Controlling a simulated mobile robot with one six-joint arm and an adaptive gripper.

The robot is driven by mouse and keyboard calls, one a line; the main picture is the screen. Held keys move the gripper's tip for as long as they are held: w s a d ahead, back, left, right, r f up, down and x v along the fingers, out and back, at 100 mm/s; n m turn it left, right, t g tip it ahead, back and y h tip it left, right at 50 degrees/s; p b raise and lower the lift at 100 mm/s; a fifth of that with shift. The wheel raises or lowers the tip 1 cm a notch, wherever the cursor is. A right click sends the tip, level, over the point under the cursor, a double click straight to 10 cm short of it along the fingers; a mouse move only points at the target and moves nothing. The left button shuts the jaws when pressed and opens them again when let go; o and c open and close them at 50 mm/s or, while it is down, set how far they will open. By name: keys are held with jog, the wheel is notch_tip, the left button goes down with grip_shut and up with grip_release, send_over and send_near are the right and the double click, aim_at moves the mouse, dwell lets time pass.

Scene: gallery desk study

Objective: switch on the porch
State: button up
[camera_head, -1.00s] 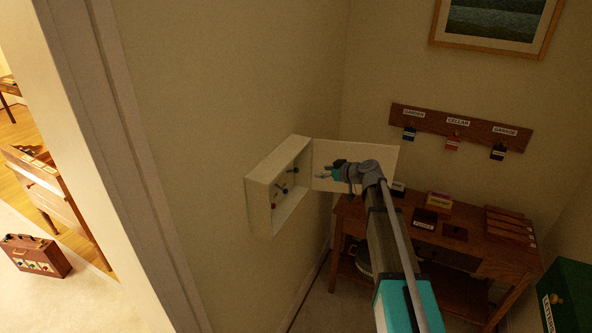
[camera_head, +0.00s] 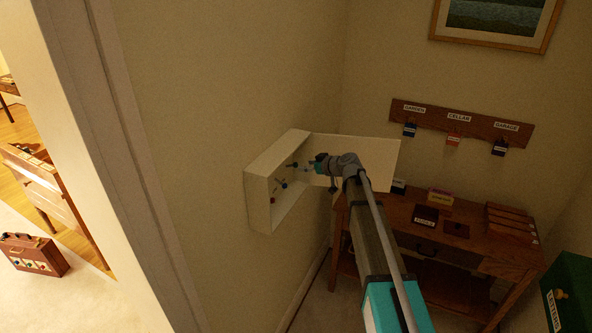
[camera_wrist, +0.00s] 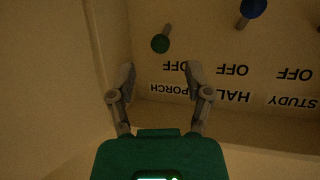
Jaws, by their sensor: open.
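A white wall box (camera_head: 258,203) with an open door (camera_head: 372,160) holds several small levers with coloured knobs. In the wrist view the labels appear upside down: PORCH (camera_wrist: 170,88), HALL and STUDY, each with OFF beside it. A lever with a green knob (camera_wrist: 160,43) lines up with the PORCH label. A blue-knobbed lever (camera_wrist: 253,9) lines up with HALL. My gripper (camera_wrist: 160,75) is open and empty, its fingers on either side of the PORCH column, with the green knob just past the fingertips. In the head view my gripper (camera_head: 315,164) is at the box's open front.
The open door stands close behind my gripper. A wooden desk (camera_head: 400,212) with small boxes is to the right. A key rack (camera_head: 461,125) hangs on the back wall, and a green box (camera_head: 570,290) is at the lower right. A doorway is at the left.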

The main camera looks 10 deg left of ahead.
aim_at(296, 165)
jog(key=shift+b+x, duration=1)
jog(key=shift+x, duration=2.05)
jog(key=shift+c, duration=0.3)
grip_shut()
